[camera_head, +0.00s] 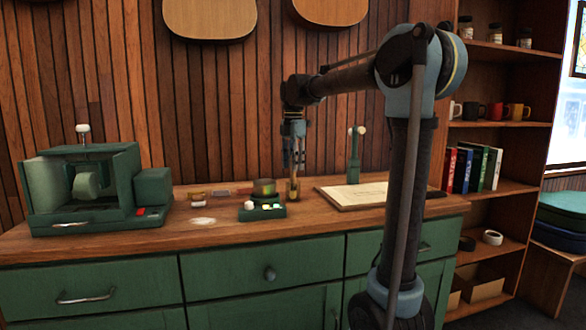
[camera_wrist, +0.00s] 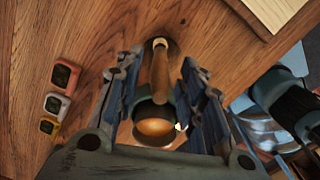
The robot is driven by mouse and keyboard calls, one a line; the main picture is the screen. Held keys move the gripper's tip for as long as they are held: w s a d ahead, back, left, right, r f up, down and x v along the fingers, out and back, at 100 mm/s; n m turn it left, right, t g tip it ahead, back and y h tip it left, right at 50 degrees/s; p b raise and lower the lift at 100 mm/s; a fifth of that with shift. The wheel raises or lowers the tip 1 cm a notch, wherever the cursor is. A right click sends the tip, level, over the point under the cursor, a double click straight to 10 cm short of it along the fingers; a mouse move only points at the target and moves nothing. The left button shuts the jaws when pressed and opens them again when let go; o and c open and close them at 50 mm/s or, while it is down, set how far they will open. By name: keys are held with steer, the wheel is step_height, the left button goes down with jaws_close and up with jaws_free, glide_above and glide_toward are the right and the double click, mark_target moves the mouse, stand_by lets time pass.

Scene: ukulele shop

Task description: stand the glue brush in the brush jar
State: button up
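The glue brush (camera_wrist: 160,75), a slim brown handle with a pale end, lies between the fingers of my gripper (camera_wrist: 162,72) in the wrist view. The fingers are apart, with gaps seen on both sides of the handle. In the head view my gripper (camera_head: 294,168) points down over the bench, and the brush (camera_head: 293,190) shows upright below it. A round dark-rimmed vessel with amber inside (camera_wrist: 155,127) is beyond the handle's other end; it may be the amber and green jar (camera_head: 264,187) left of my gripper. I cannot tell whether brush and vessel touch.
A small green tray (camera_head: 246,215) with pale pieces stands left of my gripper. A board with paper (camera_head: 352,194) lies to its right, near a green stand (camera_head: 354,165). A green machine (camera_head: 95,190) fills the bench's left. Three small framed blocks (camera_wrist: 57,104) sit on the wood.

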step_height(320, 180, up, 11)
steer(key=shift+f, duration=0.2)
stand_by(0.9)
